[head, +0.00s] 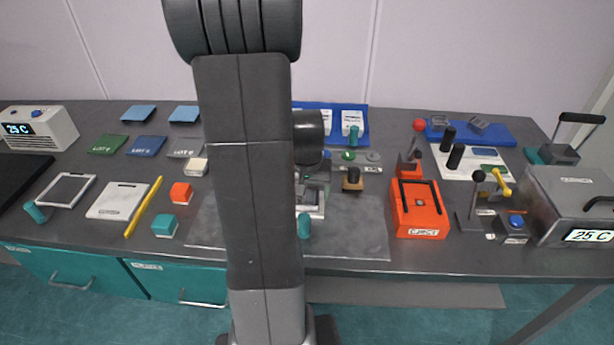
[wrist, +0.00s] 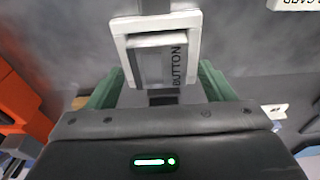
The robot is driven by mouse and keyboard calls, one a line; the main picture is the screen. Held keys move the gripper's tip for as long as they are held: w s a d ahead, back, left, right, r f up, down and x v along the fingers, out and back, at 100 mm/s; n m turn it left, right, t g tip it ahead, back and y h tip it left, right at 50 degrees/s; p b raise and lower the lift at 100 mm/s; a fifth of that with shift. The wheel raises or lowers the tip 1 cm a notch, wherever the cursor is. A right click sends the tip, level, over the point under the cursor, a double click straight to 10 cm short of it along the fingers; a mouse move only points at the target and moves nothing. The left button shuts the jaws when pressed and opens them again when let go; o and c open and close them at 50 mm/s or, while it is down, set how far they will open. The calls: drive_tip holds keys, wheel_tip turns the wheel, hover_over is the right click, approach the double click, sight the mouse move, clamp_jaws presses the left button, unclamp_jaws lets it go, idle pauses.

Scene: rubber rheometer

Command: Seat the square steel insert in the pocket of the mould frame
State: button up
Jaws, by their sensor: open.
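In the wrist view, a pale square frame (wrist: 120,46), which looks like the mould frame, lies on the grey surface. A grey block lettered BUTTON (wrist: 150,67), seemingly the steel insert, shows within the frame's outline. I cannot tell whether it sits fully down in the pocket or rests higher. My gripper (wrist: 160,78) is open, its green fingers apart on either side of the block's lower end, with no clear contact. In the head view, the pale frame (head: 318,211) shows only partly beside my arm, and my fingers cannot be made out there.
A grey mat (head: 355,225) lies around the frame. An orange box (head: 418,222) stands to the right, with levers beyond it. A teal block (head: 165,225), an orange block (head: 181,193) and a yellow rod (head: 143,207) lie left. The mat's front right part is clear.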

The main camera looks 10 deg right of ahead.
sight(307, 202)
wheel_tip(307, 202, up, 12)
drive_tip(key=s, duration=0.2)
drive_tip(key=shift+a+f, duration=0.15)
drive_tip(key=shift+a, duration=0.15)
drive_tip(key=shift+f, duration=0.15)
drive_tip(key=f, duration=0.4)
drive_tip(key=w+f, duration=0.1)
drive_tip(key=f, duration=0.2)
drive_tip(key=w+f, duration=0.1)
drive_tip(key=f, duration=0.3)
drive_tip(key=shift+d+f, duration=0.3)
drive_tip(key=shift+w+r, duration=0.1)
drive_tip(key=shift+r, duration=0.9)
